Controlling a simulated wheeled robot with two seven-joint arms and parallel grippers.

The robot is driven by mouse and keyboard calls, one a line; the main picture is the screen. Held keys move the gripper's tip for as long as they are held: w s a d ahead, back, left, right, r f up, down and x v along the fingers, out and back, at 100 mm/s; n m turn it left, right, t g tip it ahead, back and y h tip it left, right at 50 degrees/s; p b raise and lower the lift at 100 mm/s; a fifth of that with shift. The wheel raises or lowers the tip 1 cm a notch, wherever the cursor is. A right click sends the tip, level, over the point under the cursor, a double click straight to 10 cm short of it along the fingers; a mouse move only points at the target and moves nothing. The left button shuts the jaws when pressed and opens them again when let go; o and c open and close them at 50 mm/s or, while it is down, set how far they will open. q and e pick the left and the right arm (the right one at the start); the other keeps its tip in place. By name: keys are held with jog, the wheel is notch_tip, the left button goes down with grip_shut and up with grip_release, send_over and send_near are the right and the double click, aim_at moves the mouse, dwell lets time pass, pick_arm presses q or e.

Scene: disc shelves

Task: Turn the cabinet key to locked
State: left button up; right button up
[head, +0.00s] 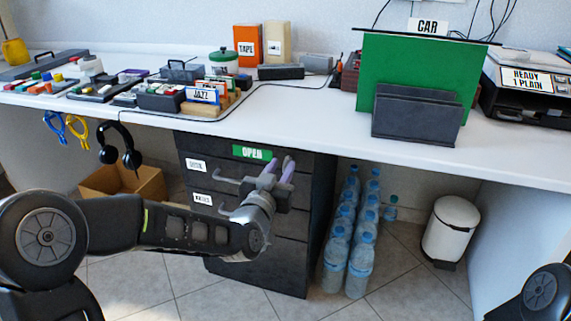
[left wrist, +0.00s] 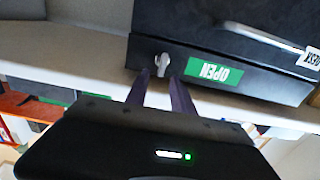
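The dark drawer cabinet (head: 285,270) stands under the desk. A green OPEN sign (head: 252,152) is on its top front; it also shows upside down in the left wrist view (left wrist: 213,72). The silver key (left wrist: 162,61) is beside that sign in the left wrist view, with its turn angle hard to read. In the head view my gripper hides the key. My left gripper (head: 279,167) is in front of the cabinet's top. In the left wrist view its two fingers (left wrist: 160,78) are apart, on either side of the key's line, with no clear contact. My right gripper is out of view.
The white desk top (head: 310,115) overhangs the cabinet. Drawer handles (head: 228,180) stick out near my left gripper. Water bottles (head: 360,262) and a white bin (head: 451,229) stand right of the cabinet. A cardboard box (head: 115,183) and hanging headphones (head: 130,158) are left of it.

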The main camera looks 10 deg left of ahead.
aim_at(284, 163)
pick_arm(q)
jog(key=shift+w+d, duration=0.15)
jog(key=shift+w, duration=1.6)
jog(key=shift+c, duration=0.2)
grip_shut()
